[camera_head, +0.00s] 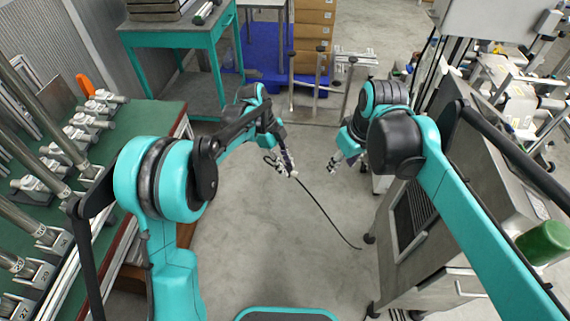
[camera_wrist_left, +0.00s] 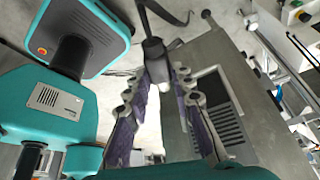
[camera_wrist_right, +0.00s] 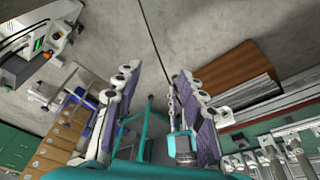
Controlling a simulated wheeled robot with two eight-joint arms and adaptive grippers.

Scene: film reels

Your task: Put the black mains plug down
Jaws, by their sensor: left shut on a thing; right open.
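The black mains plug (camera_wrist_left: 154,52) is held at the fingertips of my left gripper (camera_wrist_left: 167,76), which is shut on it. In the head view my left gripper (camera_head: 286,168) hangs over the open floor, and the plug is too small there to make out clearly. A black cable (camera_head: 325,215) trails from it down to the right across the floor. My right gripper (camera_head: 336,162) is to the right, apart from the plug. In the right wrist view its fingers (camera_wrist_right: 155,78) are spread and empty, with a dark cable (camera_wrist_right: 152,35) visible beyond them.
A green-topped bench (camera_head: 135,125) with metal fittings stands on the left. A grey metal cabinet (camera_head: 440,215) stands on the right. A teal table (camera_head: 180,37) and stacked cardboard boxes (camera_head: 315,30) are at the back. The concrete floor (camera_head: 270,250) between is mostly clear.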

